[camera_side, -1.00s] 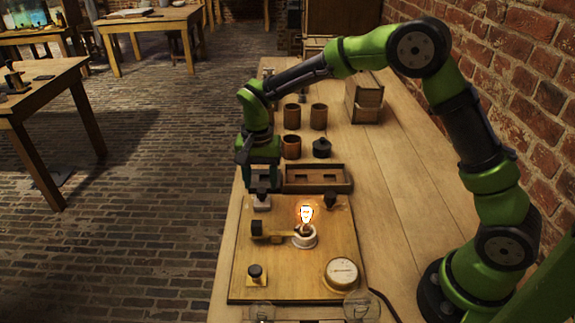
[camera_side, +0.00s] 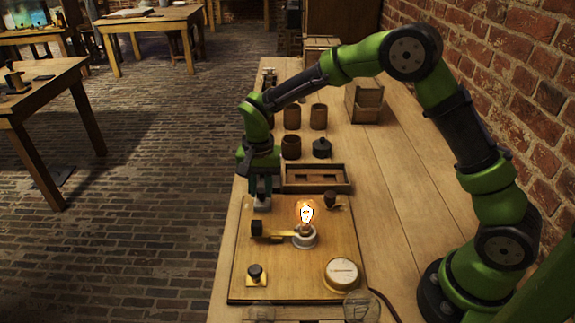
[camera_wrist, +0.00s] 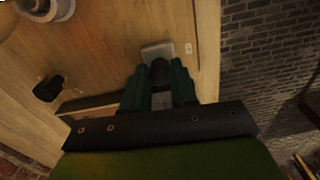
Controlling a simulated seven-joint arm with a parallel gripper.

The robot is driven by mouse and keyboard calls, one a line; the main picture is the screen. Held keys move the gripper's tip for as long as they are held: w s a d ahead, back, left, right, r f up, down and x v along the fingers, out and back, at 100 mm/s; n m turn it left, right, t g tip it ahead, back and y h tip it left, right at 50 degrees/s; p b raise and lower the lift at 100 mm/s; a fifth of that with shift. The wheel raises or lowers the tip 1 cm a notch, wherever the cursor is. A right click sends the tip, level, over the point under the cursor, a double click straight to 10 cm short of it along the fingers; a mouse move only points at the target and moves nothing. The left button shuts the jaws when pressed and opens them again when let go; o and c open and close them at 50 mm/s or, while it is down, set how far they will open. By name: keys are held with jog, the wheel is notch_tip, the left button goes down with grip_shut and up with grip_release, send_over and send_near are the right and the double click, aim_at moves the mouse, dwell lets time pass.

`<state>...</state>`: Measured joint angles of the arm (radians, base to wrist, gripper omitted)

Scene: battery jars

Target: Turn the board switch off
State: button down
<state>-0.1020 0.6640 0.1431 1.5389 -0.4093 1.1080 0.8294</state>
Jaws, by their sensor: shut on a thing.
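The board (camera_side: 300,280) lies on the bench with a lit bulb (camera_side: 306,212) glowing in a white holder near its middle. The switch has a pale base (camera_side: 262,204) at the board's back left corner; its base (camera_wrist: 157,48) also shows in the wrist view. My gripper (camera_side: 262,192) points down over the switch. In the wrist view my gripper (camera_wrist: 160,85) has its green fingers on either side of the dark switch knob (camera_wrist: 160,70), shut on it. The fingers hide part of the knob, so its exact setting cannot be told.
A black-ended brass lever (camera_side: 272,232) lies beside the bulb. A round white-faced gauge (camera_side: 342,272) and a black knob (camera_side: 255,273) sit at the front. A wooden tray (camera_side: 316,187) and brown jars (camera_side: 291,147) stand just behind the board.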

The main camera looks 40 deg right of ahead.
jog(key=shift+n, duration=0.3)
jog(key=n, duration=1.1)
jog(key=shift+n, duration=0.3)
dwell(0.3)
jog(key=c, duration=0.9)
grip_release()
jog(key=shift+r, duration=0.1)
